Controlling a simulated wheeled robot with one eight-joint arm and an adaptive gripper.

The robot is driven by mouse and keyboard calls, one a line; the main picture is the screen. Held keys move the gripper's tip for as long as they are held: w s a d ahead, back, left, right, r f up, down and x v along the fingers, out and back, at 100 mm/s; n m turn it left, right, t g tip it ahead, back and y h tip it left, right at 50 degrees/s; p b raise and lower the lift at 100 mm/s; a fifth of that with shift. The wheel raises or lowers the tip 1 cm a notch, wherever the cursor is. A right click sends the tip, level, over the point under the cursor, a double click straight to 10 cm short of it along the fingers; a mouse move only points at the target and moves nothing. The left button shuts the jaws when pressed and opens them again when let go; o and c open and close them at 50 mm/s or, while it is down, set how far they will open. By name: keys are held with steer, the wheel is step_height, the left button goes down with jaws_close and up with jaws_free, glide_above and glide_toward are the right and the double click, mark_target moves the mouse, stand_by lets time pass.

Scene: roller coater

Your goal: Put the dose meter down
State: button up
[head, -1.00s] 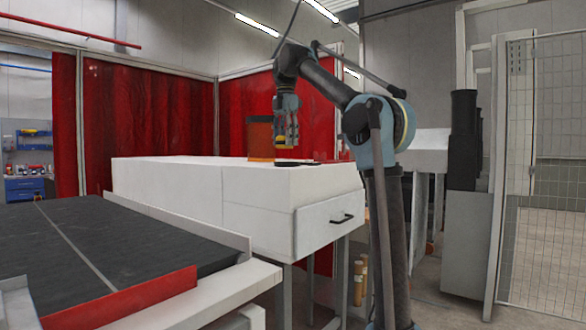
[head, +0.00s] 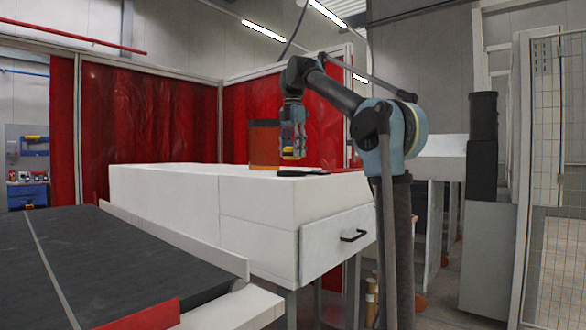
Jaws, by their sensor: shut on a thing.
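My gripper (head: 291,152) points straight down above the top of the white cabinet (head: 160,190), near its back right. The yellow thing is a little above the cabinet top. Below it and slightly to the right lies a flat dark item (head: 303,172) on the cabinet top.
The cabinet's left top is clear. A dark conveyor belt (head: 90,260) is in front at left. Red curtains (head: 150,120) hang behind; a mesh fence (head: 560,150) stands at right.

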steer(key=shift+s+f, duration=0.1)
steer(key=shift+f, duration=2.4)
steer(key=shift+s+f, duration=0.15)
steer(key=shift+f, duration=0.1)
steer(key=shift+s+d+f, duration=0.1)
steer(key=shift+s+f, duration=0.05)
steer(key=shift+f, duration=0.05)
jaws_close()
steer(key=o, duration=1.2)
jaws_free()
steer(key=shift+o, duration=0.6)
steer(key=shift+w+f, duration=0.2)
steer(key=shift+w, duration=0.1)
steer(key=shift+s+r, duration=0.1)
steer(key=shift+r, duration=0.1)
step_height(320, 180, up, 13)
